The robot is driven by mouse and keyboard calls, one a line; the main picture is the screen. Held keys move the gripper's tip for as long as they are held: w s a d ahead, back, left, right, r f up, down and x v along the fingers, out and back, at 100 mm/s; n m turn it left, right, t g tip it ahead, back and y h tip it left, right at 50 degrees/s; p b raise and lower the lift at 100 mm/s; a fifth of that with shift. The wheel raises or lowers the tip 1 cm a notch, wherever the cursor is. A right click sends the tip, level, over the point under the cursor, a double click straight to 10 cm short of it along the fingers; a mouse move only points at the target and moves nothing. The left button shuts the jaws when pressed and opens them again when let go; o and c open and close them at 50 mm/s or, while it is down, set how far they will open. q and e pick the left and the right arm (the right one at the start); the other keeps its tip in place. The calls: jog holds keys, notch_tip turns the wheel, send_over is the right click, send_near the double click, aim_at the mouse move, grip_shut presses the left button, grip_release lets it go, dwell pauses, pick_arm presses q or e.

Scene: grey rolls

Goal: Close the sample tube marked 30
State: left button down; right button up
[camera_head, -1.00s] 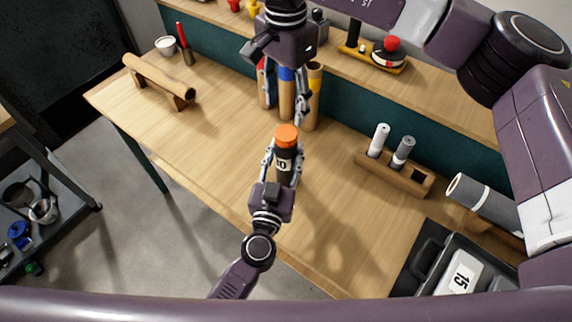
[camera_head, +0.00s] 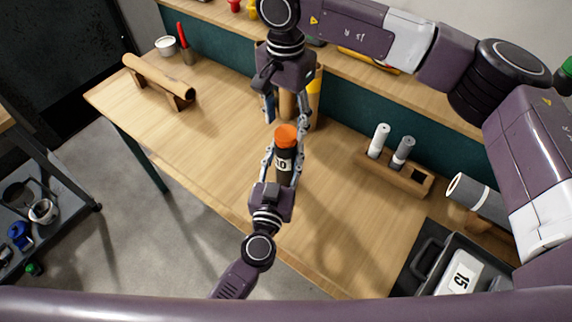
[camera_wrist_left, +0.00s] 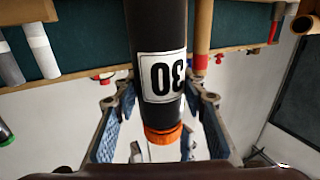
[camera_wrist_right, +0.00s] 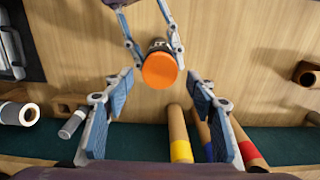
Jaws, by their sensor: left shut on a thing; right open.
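The dark sample tube (camera_head: 285,165) marked 30 stands roughly upright above the table, with an orange cap (camera_head: 286,135) at its top end. The left wrist view shows its white label (camera_wrist_left: 162,77) and the orange cap (camera_wrist_left: 163,134). My left gripper (camera_head: 283,158) is shut around the tube below the cap. My right gripper (camera_head: 287,121) is open above it, fingers pointing down. In the right wrist view, the cap (camera_wrist_right: 159,70) lies between and beyond the open fingertips, with a gap on both sides. I cannot tell how tightly the cap sits.
Cardboard rolls with coloured bands (camera_wrist_right: 180,135) stand behind the grippers by the green back panel. A wooden holder (camera_head: 395,173) with two small rolls stands at right, near a black tray (camera_head: 425,262). A wooden stand with a roll (camera_head: 158,80) is at left. The table's middle is clear.

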jog(key=shift+f, duration=1.4)
jog(key=shift+c, duration=0.2)
jog(key=c, duration=1.2)
jog(key=m, duration=0.5)
jog(key=shift+m, duration=0.4)
jog(key=m, duration=1.6)
jog(key=shift+m, duration=0.3)
jog(key=o, duration=1.4)
